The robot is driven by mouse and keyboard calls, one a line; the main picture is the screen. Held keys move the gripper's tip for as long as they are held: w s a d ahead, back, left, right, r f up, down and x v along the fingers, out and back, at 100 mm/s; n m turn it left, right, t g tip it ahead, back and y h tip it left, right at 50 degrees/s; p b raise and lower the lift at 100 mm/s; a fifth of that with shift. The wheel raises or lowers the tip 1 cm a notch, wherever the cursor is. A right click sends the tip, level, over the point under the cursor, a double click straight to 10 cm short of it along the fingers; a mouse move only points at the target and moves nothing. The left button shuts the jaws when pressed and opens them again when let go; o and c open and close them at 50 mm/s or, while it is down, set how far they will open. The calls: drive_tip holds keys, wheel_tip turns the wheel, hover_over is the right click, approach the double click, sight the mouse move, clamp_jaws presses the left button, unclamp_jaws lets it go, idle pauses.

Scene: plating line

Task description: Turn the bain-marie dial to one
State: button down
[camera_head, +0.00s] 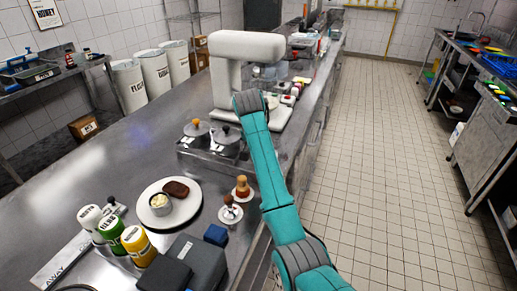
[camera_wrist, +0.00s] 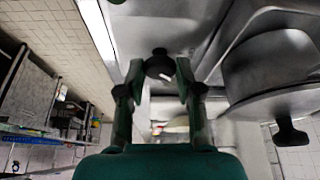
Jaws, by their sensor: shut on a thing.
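The bain-marie (camera_head: 203,154) is a low steel unit on the counter with two lidded pots, one with an orange knob and one with a black knob. Its dial (camera_wrist: 158,63) is a small dark round knob with a pale mark, seen on the steel panel in the wrist view. My gripper (camera_wrist: 159,72) is shut on the dial, with one finger on each side of it. The dial's numbers are not readable. In the head view my teal arm hides the gripper and the dial.
A pot (camera_wrist: 268,65) with a black-knobbed lid is close at the right in the wrist view. A large white mixer (camera_head: 238,45) stands behind the bain-marie. A white plate (camera_head: 153,217), labelled jars (camera_head: 107,228) and small stands are nearer. The tiled aisle (camera_head: 370,150) is clear.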

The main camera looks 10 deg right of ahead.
drive_tip(key=shift+a+m+g+h, duration=0.15)
drive_tip(key=shift+m+g+h, duration=0.45)
drive_tip(key=shift+m, duration=1.3)
drive_tip(key=c, duration=0.8)
unclamp_jaws()
drive_tip(key=shift+o, duration=0.2)
drive_tip(key=v, duration=0.7)
drive_tip(key=shift+r, duration=0.15)
drive_tip(key=shift+a, duration=0.1)
